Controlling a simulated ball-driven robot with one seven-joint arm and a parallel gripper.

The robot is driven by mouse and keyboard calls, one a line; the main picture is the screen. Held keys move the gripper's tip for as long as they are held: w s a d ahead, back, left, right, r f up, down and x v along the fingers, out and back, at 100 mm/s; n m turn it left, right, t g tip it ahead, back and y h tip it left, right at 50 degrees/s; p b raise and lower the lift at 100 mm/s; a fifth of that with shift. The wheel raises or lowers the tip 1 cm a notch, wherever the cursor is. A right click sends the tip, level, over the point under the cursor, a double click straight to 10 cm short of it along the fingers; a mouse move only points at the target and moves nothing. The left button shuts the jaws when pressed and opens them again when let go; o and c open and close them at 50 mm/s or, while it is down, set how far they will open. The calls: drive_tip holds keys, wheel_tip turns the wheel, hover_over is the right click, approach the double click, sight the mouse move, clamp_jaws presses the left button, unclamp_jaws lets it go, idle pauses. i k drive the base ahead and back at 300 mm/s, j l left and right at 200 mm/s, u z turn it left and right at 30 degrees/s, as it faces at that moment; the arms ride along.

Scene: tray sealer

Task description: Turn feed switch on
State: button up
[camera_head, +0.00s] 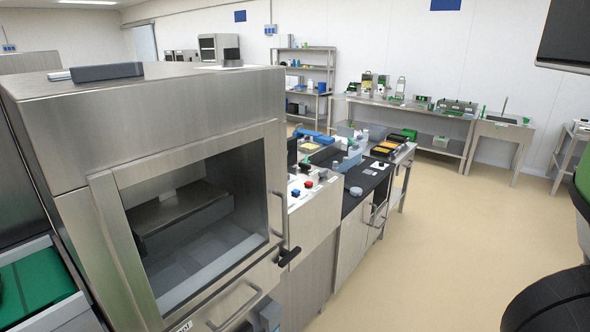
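A large steel tray sealer (165,95) with a windowed door fills the left and front. To its right is a steel control top (318,209) with small controls. They include a blue knob (296,193), a red button (308,184) and dark knobs near them. I cannot tell which one is the feed switch, or how it is set; any labels are too small to read. A black handle (289,257) sticks out at the sealer's lower right edge. My gripper is not in view.
A black-topped bench (355,205) with trays stands behind the controls. A green conveyor belt (35,285) is at the lower left. A long work table (410,108) and a shelf rack (305,75) line the back wall. The beige floor (450,230) at right is clear.

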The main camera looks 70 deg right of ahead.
sight(323, 172)
drive_tip(key=z, duration=1.75)
